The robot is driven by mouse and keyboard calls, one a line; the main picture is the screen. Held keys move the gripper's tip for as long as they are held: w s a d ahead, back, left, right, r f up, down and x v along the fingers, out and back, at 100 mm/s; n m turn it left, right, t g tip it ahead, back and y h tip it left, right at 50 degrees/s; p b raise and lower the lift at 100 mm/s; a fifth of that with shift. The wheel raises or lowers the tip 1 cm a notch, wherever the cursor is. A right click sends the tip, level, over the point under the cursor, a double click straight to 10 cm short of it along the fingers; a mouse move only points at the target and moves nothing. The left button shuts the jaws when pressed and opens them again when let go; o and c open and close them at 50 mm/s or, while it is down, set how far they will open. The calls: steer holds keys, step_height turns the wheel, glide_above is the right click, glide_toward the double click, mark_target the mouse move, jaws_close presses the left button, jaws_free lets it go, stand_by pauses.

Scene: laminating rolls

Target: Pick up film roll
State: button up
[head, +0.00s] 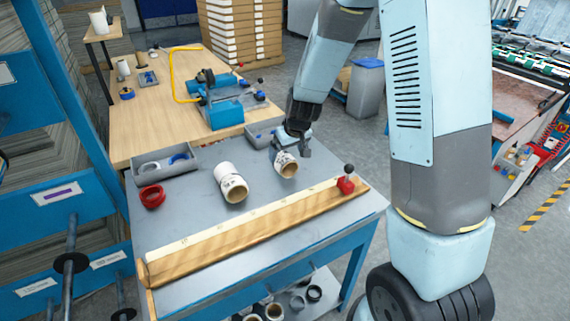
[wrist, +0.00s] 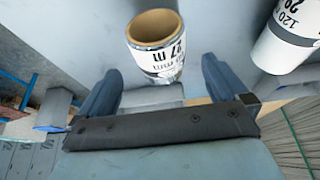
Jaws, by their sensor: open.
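Two white film rolls with brown cardboard cores and black print are on the grey bench. One film roll (head: 286,165) is at my gripper (head: 291,150) in the head view. In the wrist view this roll (wrist: 158,50) stands out beyond and between the two blue fingers of my gripper (wrist: 160,88), which are spread apart. I cannot tell whether a finger touches it. The other film roll (head: 231,184) lies to the left in the head view. In the wrist view a white roll (wrist: 288,38) with "120" printed on it shows at the right edge.
A wooden ruler strip (head: 240,232) with a red-based knob (head: 346,182) runs along the bench's front. A red ring (head: 152,196) and a grey tray (head: 165,167) are at the left. A blue machine (head: 222,105) stands on the wooden table behind. Bare bench lies between rolls and ruler.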

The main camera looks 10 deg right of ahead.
mark_target(286, 156)
steer(key=shift+x, duration=3.5)
steer(key=shift+d, duration=0.1)
steer(key=shift+c, duration=0.4)
steer(key=c, duration=1)
steer(key=shift+o, duration=0.2)
steer(key=shift+r, duration=0.15)
